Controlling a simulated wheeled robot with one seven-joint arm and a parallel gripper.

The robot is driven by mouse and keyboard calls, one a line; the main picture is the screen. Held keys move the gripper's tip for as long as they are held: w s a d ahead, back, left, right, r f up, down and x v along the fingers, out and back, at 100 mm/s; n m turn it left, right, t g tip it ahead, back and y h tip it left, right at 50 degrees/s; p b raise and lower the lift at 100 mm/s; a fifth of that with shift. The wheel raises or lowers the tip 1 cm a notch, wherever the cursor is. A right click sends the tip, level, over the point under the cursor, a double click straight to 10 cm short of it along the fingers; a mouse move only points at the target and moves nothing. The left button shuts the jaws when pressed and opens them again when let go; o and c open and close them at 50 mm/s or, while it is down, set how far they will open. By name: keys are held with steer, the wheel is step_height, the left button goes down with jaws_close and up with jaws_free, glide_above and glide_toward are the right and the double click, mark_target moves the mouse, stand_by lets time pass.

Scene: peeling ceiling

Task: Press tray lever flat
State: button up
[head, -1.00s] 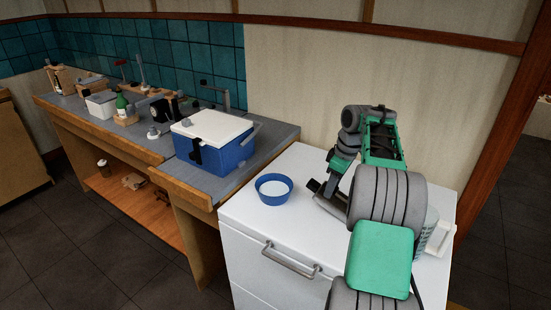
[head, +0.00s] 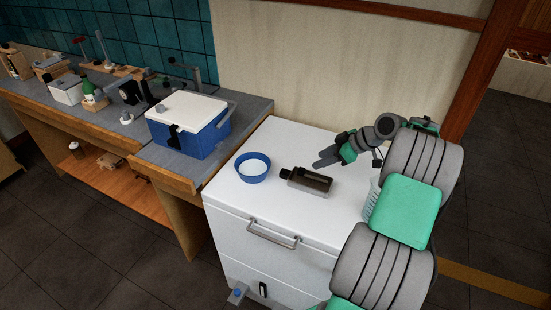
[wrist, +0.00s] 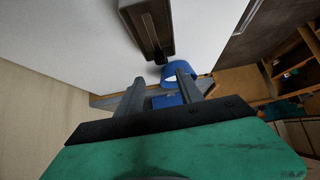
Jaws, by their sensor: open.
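A dark, shallow tray-like object (head: 312,181) lies on the white chest top, with a narrow black end pointing left toward the bowl. In the wrist view the dark object (wrist: 166,14) shows a pale strip and a black stem, which may be the lever; I cannot tell its angle. My gripper (head: 322,161) is above the chest top, just behind and right of the dark object, apart from it. In the wrist view my gripper (wrist: 160,76) is open, with nothing between its fingers; the object lies beyond them, toward the top.
A blue bowl (head: 252,167) with pale contents stands left of the dark object on the white chest (head: 330,220). A blue cooler (head: 205,140) sits on the neighbouring bench. A clear ribbed container (head: 371,200) stands by my arm. The chest's front top is clear.

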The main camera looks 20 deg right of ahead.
steer(key=v, duration=0.8)
steer(key=w+a+r+m+g+h, duration=0.1)
steer(key=w+a+r, duration=0.15)
steer(key=a, duration=0.55)
steer(key=w+a+r+m+h, duration=0.1)
steer(key=a+r+m, duration=0.1)
steer(key=a+r, duration=0.35)
steer(key=s+a+m+h+p, duration=0.1)
steer(key=s+a, duration=0.3)
steer(key=a, duration=0.3)
steer(key=s+a+m+g+h+p, duration=0.1)
steer(key=s+a+m, duration=0.1)
steer(key=s+a, duration=0.3)
steer(key=a, duration=0.2)
steer(key=shift+s+a+r, duration=0.15)
steer(key=shift+s+a, duration=0.1)
steer(key=shift+a, duration=0.05)
